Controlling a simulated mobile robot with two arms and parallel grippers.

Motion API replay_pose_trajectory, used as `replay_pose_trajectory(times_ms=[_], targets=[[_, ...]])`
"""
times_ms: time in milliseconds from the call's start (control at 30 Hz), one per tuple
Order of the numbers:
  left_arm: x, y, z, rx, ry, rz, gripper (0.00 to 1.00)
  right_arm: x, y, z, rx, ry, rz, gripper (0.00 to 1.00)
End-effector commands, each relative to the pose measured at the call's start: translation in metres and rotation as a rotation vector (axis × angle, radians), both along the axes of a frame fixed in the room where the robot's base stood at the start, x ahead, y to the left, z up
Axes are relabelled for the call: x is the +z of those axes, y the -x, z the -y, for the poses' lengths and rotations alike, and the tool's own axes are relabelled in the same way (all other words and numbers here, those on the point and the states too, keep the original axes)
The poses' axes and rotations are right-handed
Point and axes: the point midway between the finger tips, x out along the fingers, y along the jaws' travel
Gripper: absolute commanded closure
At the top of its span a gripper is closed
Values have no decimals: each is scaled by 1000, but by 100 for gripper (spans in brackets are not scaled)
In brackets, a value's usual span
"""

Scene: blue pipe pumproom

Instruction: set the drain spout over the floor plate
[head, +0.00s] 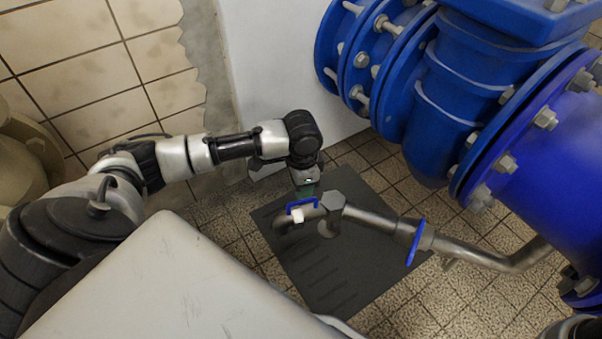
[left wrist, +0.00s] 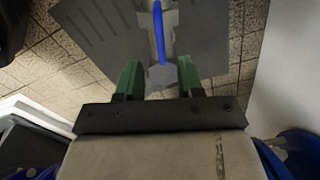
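The drain spout (head: 319,213) is a bent metal pipe with a hexagonal fitting, a blue bracket handle (head: 302,203) and a small white block. In the head view it appears above the dark grey floor plate (head: 340,282), its curved end close to the plate's left edge. Its height above the plate is unclear. My left gripper (head: 306,190) is at the handle, pointing down. In the left wrist view its green fingers (left wrist: 158,74) are apart, with the handle (left wrist: 158,32) and hexagonal fitting (left wrist: 162,78) beyond and between them; contact is unclear. My right gripper is out of view.
A metal pipe (head: 475,253) with a blue lever (head: 415,243) links the spout to large blue flanged pipework (head: 540,160) at the right. A white wall or pillar (head: 270,70) stands behind my left gripper. Tiled floor (head: 400,301) surrounds the plate.

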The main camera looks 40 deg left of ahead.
Motion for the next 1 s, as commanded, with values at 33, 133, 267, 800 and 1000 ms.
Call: replay_pose_trajectory(times_ms=[33, 133, 267, 800, 1000], targets=[[-18, 0, 0, 0, -1, -1, 63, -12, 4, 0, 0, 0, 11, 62], [-33, 0, 0, 0, 0, 1, 63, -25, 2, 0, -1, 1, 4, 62], [-48, -1, 0, 0, 0, 1, 63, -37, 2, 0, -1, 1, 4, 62], [-57, 0, 0, 0, 0, 1, 69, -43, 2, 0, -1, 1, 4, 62], [-57, 0, 0, 0, 0, 1, 99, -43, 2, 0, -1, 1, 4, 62]])
